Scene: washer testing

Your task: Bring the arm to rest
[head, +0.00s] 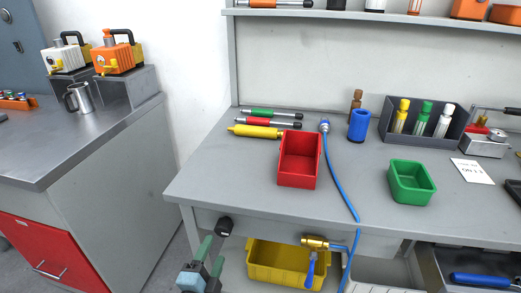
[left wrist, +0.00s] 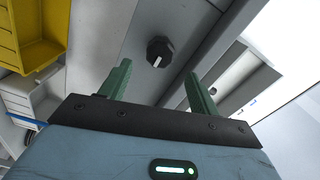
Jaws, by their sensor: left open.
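My left gripper (head: 212,253) is at the bottom left of the head view, in front of the workbench's front edge and below the tabletop. Its two green fingers are apart with nothing between them. In the left wrist view the open fingers (left wrist: 158,72) point toward a black knob (left wrist: 159,51) on the bench's front panel. The knob (head: 223,227) also shows in the head view, just above the fingertips, with a gap that I cannot judge exactly. My right gripper is not in view.
The workbench (head: 240,184) carries a red bin (head: 299,170), a green bin (head: 411,186) and several tools. A yellow bin (head: 262,271) and a brass valve (head: 314,241) are below the tabletop. A metal counter (head: 110,118) stands left, across a floor gap.

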